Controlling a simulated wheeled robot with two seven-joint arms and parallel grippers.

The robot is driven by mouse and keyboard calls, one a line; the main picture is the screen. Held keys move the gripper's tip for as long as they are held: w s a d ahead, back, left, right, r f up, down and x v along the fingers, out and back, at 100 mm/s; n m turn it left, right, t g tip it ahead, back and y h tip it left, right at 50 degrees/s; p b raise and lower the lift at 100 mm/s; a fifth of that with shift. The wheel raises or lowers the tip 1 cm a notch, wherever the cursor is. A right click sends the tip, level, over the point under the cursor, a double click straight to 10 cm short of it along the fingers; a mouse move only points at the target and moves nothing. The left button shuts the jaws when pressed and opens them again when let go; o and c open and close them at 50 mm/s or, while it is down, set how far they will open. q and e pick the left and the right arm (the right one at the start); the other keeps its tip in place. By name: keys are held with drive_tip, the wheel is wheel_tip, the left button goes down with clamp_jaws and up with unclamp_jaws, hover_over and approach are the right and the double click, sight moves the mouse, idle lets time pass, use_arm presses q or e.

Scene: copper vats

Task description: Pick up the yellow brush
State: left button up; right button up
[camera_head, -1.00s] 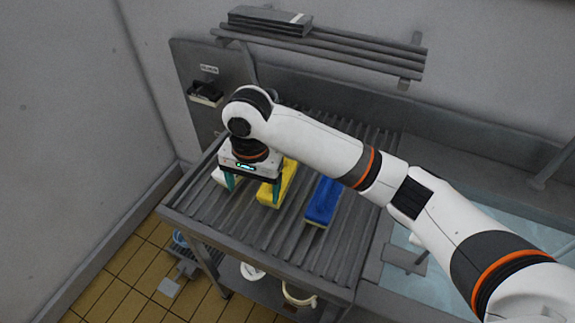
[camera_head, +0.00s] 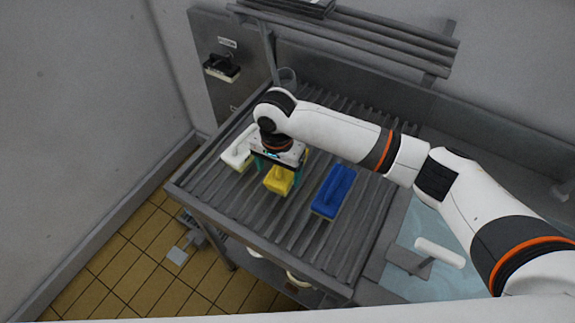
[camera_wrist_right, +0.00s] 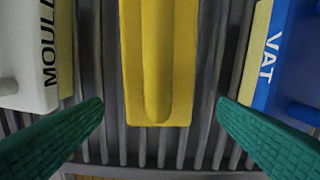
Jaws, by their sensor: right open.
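The yellow brush (camera_head: 279,181) lies on the ribbed grey draining rack between a white brush (camera_head: 238,150) and a blue brush (camera_head: 333,191). My right gripper (camera_head: 277,176) is open and points down above the yellow brush, partly hiding it. In the right wrist view the yellow brush (camera_wrist_right: 158,60) runs lengthwise at top centre, with a raised handle ridge. The fingertips (camera_wrist_right: 161,103) stand apart on either side of its near end, with a gap on both sides and no contact visible. My left gripper is not in view.
In the right wrist view the white block (camera_wrist_right: 28,60) reads "MOULD" and the blue one (camera_wrist_right: 290,60) reads "VAT". The slatted rack (camera_head: 230,200) has free room in front. A wall shelf (camera_head: 350,38) is behind, and a water-filled basin (camera_head: 420,230) is to the right.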

sight(280, 180)
wheel_tip(280, 180, down, 3)
drive_tip(key=shift+w+f, duration=0.15)
drive_tip(key=shift+c, duration=0.3)
drive_tip(key=c, duration=1.1)
